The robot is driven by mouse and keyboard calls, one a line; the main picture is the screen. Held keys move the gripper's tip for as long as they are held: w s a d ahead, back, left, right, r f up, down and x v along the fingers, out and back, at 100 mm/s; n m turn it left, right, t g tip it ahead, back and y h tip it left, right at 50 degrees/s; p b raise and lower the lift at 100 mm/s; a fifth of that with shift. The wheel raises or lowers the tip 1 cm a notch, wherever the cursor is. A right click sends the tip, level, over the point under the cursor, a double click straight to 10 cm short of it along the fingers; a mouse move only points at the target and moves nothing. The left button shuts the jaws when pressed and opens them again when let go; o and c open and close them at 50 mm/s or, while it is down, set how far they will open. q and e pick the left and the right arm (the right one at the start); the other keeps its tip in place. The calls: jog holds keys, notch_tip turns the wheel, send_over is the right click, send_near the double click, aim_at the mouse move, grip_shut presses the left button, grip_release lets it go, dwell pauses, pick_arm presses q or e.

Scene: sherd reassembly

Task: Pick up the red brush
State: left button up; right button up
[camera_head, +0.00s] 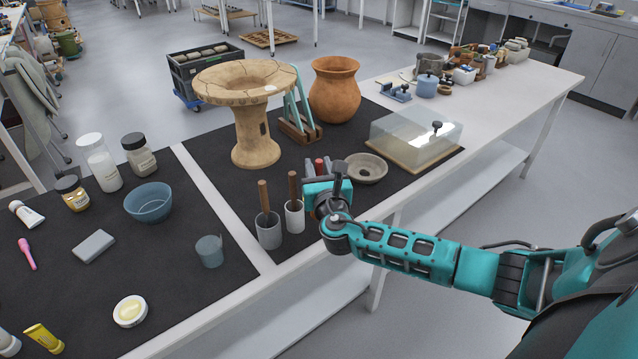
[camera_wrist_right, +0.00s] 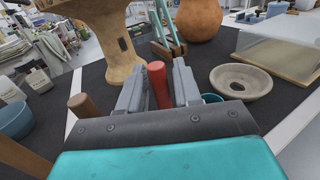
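The red brush shows as a round red handle (camera_wrist_right: 158,87) in the right wrist view. It stands upright between the two grey fingers of my right gripper (camera_wrist_right: 160,82). The fingers are on both sides of the handle and look slightly apart from it, so the gripper appears open. In the head view the red handle top (camera_head: 319,165) shows between the fingertips of the right gripper (camera_head: 319,168). The brush's lower part is hidden by the gripper. A teal rim (camera_wrist_right: 212,98) shows just right of the fingers in the wrist view. My left gripper is not in view.
Two holders with brown-handled tools, a grey one (camera_head: 268,232) and a white one (camera_head: 295,217), stand left of the gripper. A stone ring dish (camera_head: 367,168) lies to the right, a clear-covered box (camera_head: 415,138) beyond it. A tall clay stand (camera_head: 253,135) rises behind.

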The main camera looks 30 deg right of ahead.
grip_shut()
